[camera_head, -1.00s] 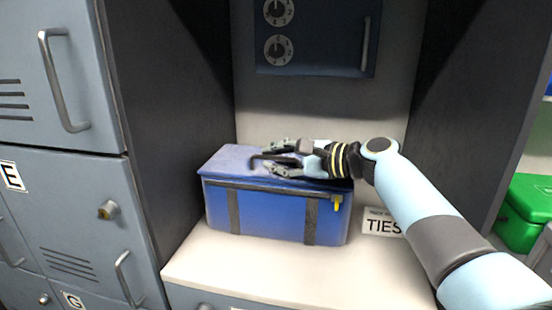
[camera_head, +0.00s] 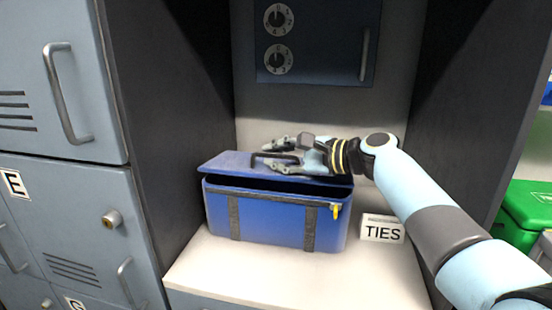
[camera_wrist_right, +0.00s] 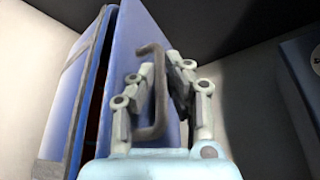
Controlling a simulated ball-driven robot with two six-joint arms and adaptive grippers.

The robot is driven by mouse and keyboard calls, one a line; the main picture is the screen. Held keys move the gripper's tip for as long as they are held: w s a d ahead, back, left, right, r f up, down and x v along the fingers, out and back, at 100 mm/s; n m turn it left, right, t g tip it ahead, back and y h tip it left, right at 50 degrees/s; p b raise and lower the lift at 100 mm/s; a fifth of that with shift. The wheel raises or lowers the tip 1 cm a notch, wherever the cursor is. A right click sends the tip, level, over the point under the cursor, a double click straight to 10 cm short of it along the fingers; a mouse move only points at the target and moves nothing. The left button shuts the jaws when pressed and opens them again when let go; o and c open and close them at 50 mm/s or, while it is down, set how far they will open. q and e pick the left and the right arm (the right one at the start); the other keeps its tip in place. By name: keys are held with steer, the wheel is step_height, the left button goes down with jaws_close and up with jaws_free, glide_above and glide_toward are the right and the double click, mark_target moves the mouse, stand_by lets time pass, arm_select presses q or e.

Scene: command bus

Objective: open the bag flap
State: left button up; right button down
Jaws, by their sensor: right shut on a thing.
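The blue bag (camera_head: 270,220) stands on the pale shelf, with two dark straps and a yellow zip pull (camera_head: 336,210) at its front right. Its flap (camera_head: 228,162) is lifted a little along the front, and a dark gap shows under it. My right gripper (camera_head: 275,155) is shut on the flap's dark handle (camera_head: 277,161). In the right wrist view the handle (camera_wrist_right: 150,95) runs between the fingers of my right gripper (camera_wrist_right: 160,75), and the flap (camera_wrist_right: 140,40) stands apart from the bag body (camera_wrist_right: 78,90). The bag's inside is mostly hidden. My left gripper is not in view.
A blue panel with dials (camera_head: 315,40) is on the wall above the bag. Dark side walls (camera_head: 170,110) close in the alcove. A "TIES" sign (camera_head: 383,230) stands right of the bag, under my right arm. Grey lockers (camera_head: 70,220) are at left.

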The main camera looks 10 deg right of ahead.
steer(key=r+p, duration=0.1)
steer(key=w+r+m+p, duration=0.1)
steer(key=r+g+p, duration=0.1)
steer(key=shift+w+d+r+m, duration=0.15)
steer(key=shift+w+d+m, duration=0.15)
steer(key=shift+w, duration=0.05)
steer(key=shift+w+d+r, duration=0.1)
steer(key=shift+w+r, duration=0.1)
steer(key=shift+w, duration=0.05)
steer(key=shift+w+d+r+m+g+p, duration=0.25)
steer(key=shift+w+r+m+g+p, duration=0.25)
steer(key=shift+w+r+m+g, duration=0.35)
steer(key=shift+f, duration=0.2)
steer(key=c, duration=1.6)
jaws_free()
steer(key=shift+c, duration=0.2)
step_height(320, 180, up, 10)
